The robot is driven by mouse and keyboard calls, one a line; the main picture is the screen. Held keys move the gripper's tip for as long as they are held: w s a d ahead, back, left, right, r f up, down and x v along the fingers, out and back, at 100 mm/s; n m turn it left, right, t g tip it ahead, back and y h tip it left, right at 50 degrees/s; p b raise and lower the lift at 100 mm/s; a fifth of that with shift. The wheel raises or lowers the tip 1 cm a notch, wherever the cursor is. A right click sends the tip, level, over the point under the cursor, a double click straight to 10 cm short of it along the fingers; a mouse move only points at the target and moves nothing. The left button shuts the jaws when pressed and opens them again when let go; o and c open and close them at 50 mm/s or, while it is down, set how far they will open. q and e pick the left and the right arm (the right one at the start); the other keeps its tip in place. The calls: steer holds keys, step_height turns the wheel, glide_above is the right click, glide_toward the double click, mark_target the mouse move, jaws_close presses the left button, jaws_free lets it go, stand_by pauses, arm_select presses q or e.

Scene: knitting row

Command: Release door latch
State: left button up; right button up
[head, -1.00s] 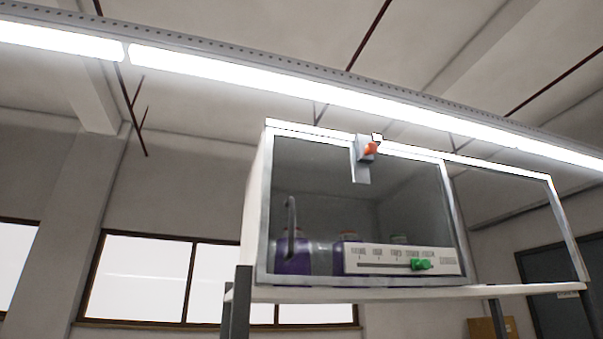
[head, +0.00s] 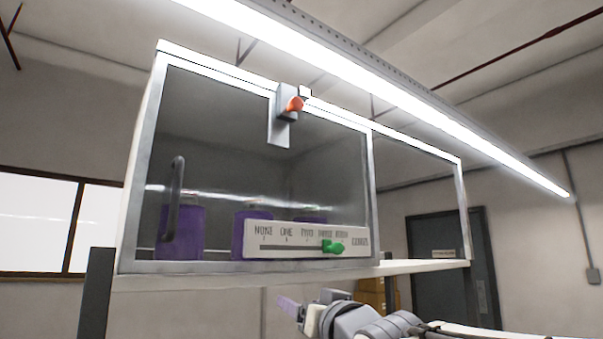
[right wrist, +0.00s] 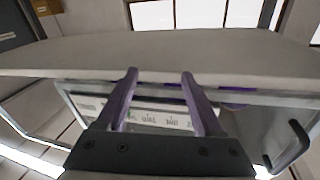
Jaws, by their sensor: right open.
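The door latch (head: 281,117) is a grey plate with a red-orange knob (head: 294,103) at the top edge of a glass-fronted cabinet. The glass door (head: 225,130) appears shut, with a dark vertical handle (head: 173,200) at its left side. The handle also shows in the right wrist view (right wrist: 297,146). My right gripper (head: 287,304) is below the cabinet's shelf in the head view, well under the latch and apart from it. In the right wrist view my right gripper (right wrist: 159,73) has its two fingers spread, with nothing between them. My left gripper is out of view.
Several purple containers (head: 181,232) stand behind the glass. A labelled panel (head: 290,240) with a green slider (head: 333,247) is at the door's bottom. The white shelf (head: 420,266) juts out under the cabinet, just above my right gripper. Open air lies before the door.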

step_height(320, 180, up, 19)
steer(key=s+d+n+t+y+p, duration=0.1)
steer(key=s+d+t+y+p, duration=0.1)
steer(key=d+t+y, duration=0.15)
steer(key=n+t+y+p, duration=0.2)
steer(key=n+y, duration=0.1)
steer(key=y, duration=0.2)
glide_toward(299, 104)
steer(key=shift+n+g, duration=0.35)
steer(key=shift+n, duration=0.05)
steer(key=p+x, duration=0.6)
steer(key=x, duration=0.1)
steer(key=shift+s+d+r+p, duration=0.2)
steer(key=shift+r+p, duration=0.05)
steer(key=shift+p, duration=0.05)
steer(key=shift+p+x, duration=0.5)
steer(key=shift+x, duration=0.3)
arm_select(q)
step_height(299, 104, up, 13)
arm_select(e)
steer(key=shift+w+f, duration=0.1)
steer(key=shift+f, duration=0.05)
jaws_close()
